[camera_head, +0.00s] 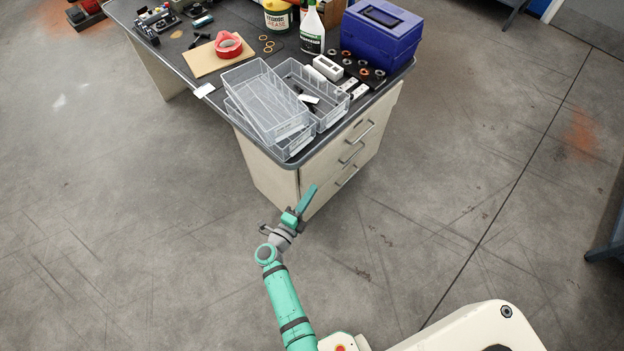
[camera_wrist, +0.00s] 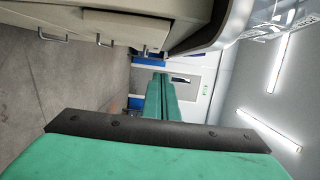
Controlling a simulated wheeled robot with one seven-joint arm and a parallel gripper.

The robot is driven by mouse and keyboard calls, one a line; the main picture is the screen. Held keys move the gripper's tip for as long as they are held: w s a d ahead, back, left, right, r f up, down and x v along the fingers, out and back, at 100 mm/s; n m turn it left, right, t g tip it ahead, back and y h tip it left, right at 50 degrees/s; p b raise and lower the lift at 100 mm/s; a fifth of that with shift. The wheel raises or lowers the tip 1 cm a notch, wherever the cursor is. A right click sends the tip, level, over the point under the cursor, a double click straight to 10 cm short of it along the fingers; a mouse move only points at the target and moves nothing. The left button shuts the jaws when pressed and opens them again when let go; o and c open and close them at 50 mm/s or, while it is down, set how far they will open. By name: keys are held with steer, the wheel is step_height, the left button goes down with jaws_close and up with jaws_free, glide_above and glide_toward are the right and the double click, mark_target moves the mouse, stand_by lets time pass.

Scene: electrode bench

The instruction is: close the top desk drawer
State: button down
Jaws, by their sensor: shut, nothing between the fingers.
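The desk (camera_head: 269,170) has a stack of drawers in its right-hand face. The top drawer (camera_head: 351,134) is just under the dark desktop and has a metal bar handle. Any opening is too small to tell in the head view. My gripper (camera_head: 312,190) is shut and empty, in front of the desk's near lower corner. Its teal fingers show in the wrist view (camera_wrist: 160,97), apart from the drawers.
Clear plastic bins (camera_head: 262,98) stand at the desktop's near corner. A blue toolbox (camera_head: 380,38), a spray bottle (camera_head: 312,30) and red tape (camera_head: 228,46) are farther back. The floor (camera_head: 450,160) right of the desk is free.

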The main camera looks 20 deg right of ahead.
mark_target(316, 166)
steer(key=w+d, duration=0.2)
steer(key=w, duration=0.1)
steer(key=w+d, duration=0.2)
steer(key=w, duration=0.1)
steer(key=w+d, duration=0.2)
steer(key=w, duration=0.1)
stand_by(0.4)
